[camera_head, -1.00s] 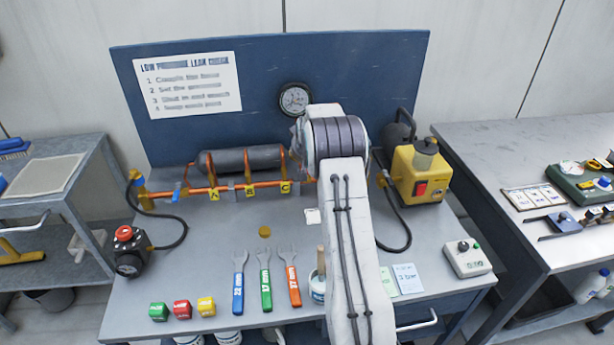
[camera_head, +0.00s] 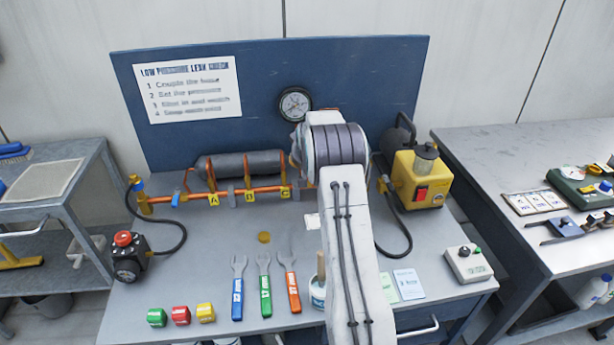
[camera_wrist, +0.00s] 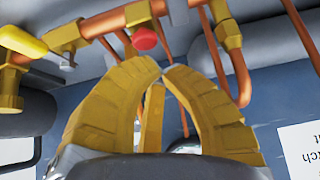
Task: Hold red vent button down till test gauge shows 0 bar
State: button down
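A red button (camera_wrist: 144,38) sits under the orange pipe (camera_wrist: 115,20) in the wrist view. It looks like the vent button and is hidden behind my arm in the head view. My gripper (camera_wrist: 162,69) has yellow fingers whose tips meet just below and right of the button. The fingers look shut and empty; I cannot tell whether they touch the button. A round gauge (camera_head: 295,102) with a white dial is on the blue board, left of my arm. Its needle is too small to read.
A yellow pump (camera_head: 420,182) stands right of my arm. A regulator (camera_head: 128,255) with a red knob is at the bench's left. Several wrenches (camera_head: 264,285), coloured caps (camera_head: 181,315) and a control box (camera_head: 468,263) lie along the front. The bench's middle left is mostly clear.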

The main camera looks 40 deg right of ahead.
jog(key=shift+f, duration=0.25)
dwell(0.7)
jog(key=shift+f+b, duration=0.2)
jog(key=shift+b, duration=0.3)
jog(key=shift+s+f+b, duration=0.1)
jog(key=shift+f+b, duration=0.45)
jog(key=shift+f, duration=0.1)
dwell(5.9)
